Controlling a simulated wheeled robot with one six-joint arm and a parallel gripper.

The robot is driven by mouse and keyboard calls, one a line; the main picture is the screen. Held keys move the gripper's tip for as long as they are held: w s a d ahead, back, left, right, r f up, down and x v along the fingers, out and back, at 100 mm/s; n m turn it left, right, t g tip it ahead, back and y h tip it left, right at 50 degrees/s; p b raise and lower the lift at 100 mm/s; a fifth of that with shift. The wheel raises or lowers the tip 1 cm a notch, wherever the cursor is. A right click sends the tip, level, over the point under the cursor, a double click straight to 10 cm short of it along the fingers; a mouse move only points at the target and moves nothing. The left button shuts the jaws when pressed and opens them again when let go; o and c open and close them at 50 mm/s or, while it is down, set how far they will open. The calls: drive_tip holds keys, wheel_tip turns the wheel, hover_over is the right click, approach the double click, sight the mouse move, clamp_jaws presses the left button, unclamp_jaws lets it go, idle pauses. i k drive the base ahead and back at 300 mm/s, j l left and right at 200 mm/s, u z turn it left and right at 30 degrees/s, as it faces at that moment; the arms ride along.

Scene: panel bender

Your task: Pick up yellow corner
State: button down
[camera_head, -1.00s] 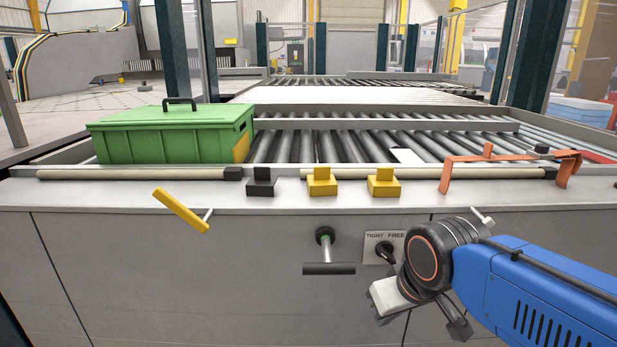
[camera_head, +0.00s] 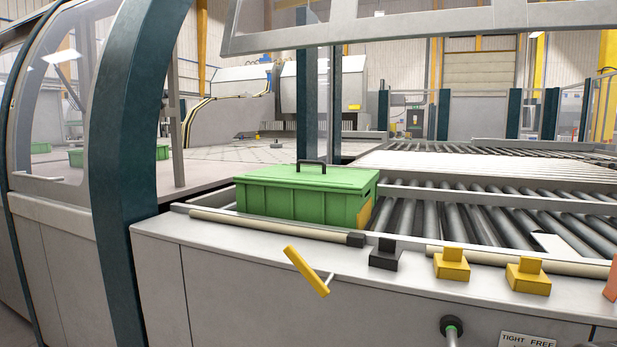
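Two yellow stepped blocks stand on the front ledge of the machine, the left yellow block (camera_head: 452,265) and the right yellow block (camera_head: 528,277). A similar black block (camera_head: 384,255) stands to their left. A further yellow piece (camera_head: 364,213) shows at the right front corner of the green box (camera_head: 300,205), partly hidden by it. I cannot tell from the view which of these is the yellow corner. My gripper is out of view.
A tilted yellow lever (camera_head: 306,270) sticks out from the front panel. A black-and-green knob (camera_head: 451,327) is at the bottom. The roller conveyor (camera_head: 455,217) lies behind the ledge. A dark pillar (camera_head: 133,170) stands at left. An orange part (camera_head: 611,283) is cut off at right.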

sight(450, 265)
drive_tip(key=k+j+u, duration=0.1)
drive_tip(key=j+u, duration=0.15)
drive_tip(key=j, duration=0.4)
drive_tip(key=k+j+u, duration=0.2)
drive_tip(key=j, duration=0.4)
drive_tip(key=i, duration=0.1)
